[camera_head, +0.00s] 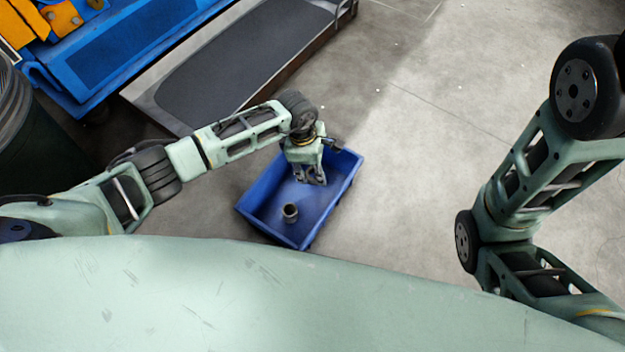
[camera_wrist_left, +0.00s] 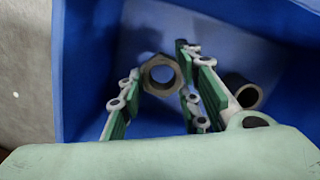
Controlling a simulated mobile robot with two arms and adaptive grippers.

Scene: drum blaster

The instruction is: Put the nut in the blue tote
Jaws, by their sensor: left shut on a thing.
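The blue tote (camera_head: 325,220) sits on the floor in front of me, and its wall also shows in the left wrist view (camera_wrist_left: 85,60). My left gripper (camera_head: 312,180) is over the tote, pointing down. In the left wrist view, my left gripper (camera_wrist_left: 161,76) is shut on a grey-brown hex nut (camera_wrist_left: 161,90), with a finger on either side of it. The blue tote floor is behind the nut. I cannot make out the nut in the head view. My right gripper is out of view.
A grey cylindrical ring (camera_head: 290,212) stands in the near part of the tote; it also shows in the left wrist view (camera_wrist_left: 252,96). A flat cart (camera_head: 240,60) and a blue bench (camera_head: 120,45) are at the upper left. Concrete floor right of the tote is clear.

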